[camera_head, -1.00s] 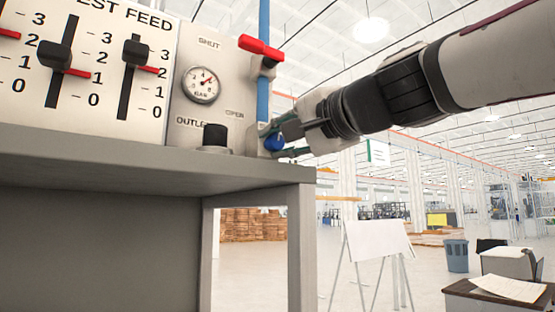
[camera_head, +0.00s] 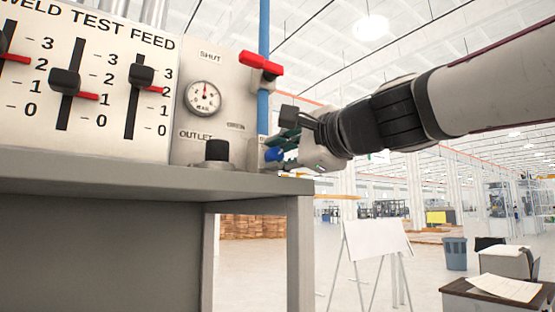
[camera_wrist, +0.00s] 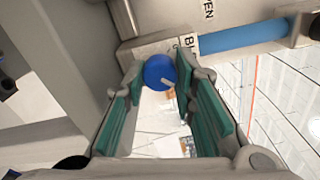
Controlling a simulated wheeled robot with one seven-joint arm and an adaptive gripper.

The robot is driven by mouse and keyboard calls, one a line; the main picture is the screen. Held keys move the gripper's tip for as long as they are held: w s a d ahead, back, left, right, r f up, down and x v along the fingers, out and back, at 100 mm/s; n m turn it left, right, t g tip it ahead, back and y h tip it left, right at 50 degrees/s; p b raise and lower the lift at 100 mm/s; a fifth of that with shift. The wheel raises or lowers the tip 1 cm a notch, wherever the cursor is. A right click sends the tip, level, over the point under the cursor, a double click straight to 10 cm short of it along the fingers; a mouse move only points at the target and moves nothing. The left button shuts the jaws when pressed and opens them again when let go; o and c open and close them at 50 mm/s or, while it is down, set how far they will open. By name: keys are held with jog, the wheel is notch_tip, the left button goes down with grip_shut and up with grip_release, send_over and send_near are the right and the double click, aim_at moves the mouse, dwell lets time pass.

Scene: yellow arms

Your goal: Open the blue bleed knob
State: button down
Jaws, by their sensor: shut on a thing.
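The blue bleed knob (camera_head: 273,154) sits low on the blue pipe at the right edge of the panel. My gripper (camera_head: 281,153) comes from the right at knob height. Its green-padded fingers (camera_wrist: 160,86) stand on both sides of the knob, shut on it. The fingers partly hide the knob in the head view.
A red lever (camera_head: 261,63) is on the blue pipe (camera_head: 263,110) above my gripper. A pressure gauge (camera_head: 203,97) and black outlet knob (camera_head: 216,152) sit to the left on the panel. The grey bench (camera_head: 150,182) lies below. Sliders (camera_head: 140,76) are further left.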

jog(key=shift+f, duration=0.1)
dwell(0.3)
jog(key=c, duration=1.3)
grip_release()
